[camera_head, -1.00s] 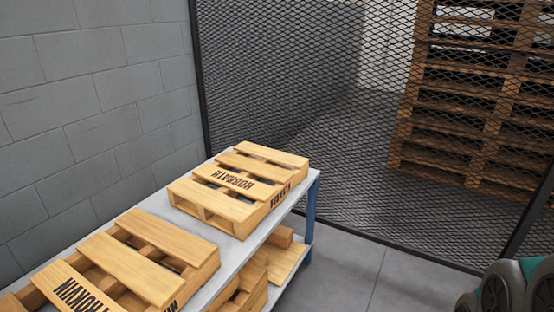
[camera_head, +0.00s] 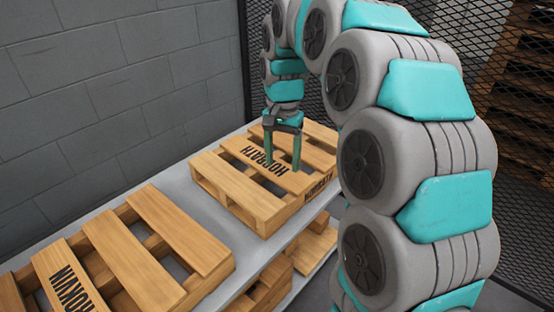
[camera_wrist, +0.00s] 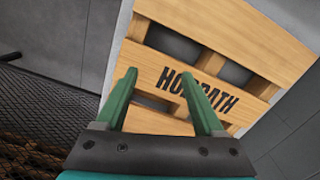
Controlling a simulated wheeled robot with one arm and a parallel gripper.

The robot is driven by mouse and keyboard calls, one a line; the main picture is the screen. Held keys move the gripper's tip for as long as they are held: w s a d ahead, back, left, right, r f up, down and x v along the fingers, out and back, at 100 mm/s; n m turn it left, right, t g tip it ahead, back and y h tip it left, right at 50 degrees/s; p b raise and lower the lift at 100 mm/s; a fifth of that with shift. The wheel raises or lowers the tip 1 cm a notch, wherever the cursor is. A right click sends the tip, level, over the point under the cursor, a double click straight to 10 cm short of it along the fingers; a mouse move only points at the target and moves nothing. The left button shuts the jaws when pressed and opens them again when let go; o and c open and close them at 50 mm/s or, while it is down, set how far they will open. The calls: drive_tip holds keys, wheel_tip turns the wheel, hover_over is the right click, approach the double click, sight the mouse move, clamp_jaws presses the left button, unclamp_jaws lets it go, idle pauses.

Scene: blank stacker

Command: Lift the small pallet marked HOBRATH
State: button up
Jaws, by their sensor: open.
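The small wooden pallet marked HOBRATH (camera_head: 236,193) lies flat on the far end of the shelf top in the head view. Its middle top slat carries the name in black, and its front edge is marked too. My gripper (camera_head: 282,166) points down over this pallet, its green fingers apart. In the wrist view, the gripper (camera_wrist: 166,92) is open with nothing between its fingers, and the HOBRATH pallet (camera_wrist: 215,30) lies beyond them. The right finger covers part of the lettering. I cannot tell whether the fingertips touch the slat.
A second pallet (camera_head: 153,235), with partly visible lettering, lies nearer on the same shelf top (camera_head: 180,190). More pallets (camera_head: 315,250) sit on the lower shelf. A grey block wall (camera_head: 110,80) stands at left. Mesh fencing (camera_head: 510,235) stands behind and right.

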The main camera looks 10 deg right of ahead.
sight(278, 154)
drive_tip(key=w+m, duration=0.1)
drive_tip(key=w, duration=0.2)
drive_tip(key=w+f+m, duration=0.1)
drive_tip(key=w, duration=0.3)
drive_tip(key=w+f+m, duration=0.1)
drive_tip(key=w, duration=0.3)
drive_tip(key=shift+d+m+t, duration=0.3)
drive_tip(key=shift+d, duration=0.1)
drive_tip(key=shift+w+d+f+p, duration=0.1)
drive_tip(key=shift+d+f+p, duration=0.05)
drive_tip(key=shift+f, duration=1.75)
drive_tip(key=shift+d+f+p, duration=0.1)
drive_tip(key=shift+f+p, duration=0.05)
drive_tip(key=shift+f, duration=1.7)
clamp_jaws()
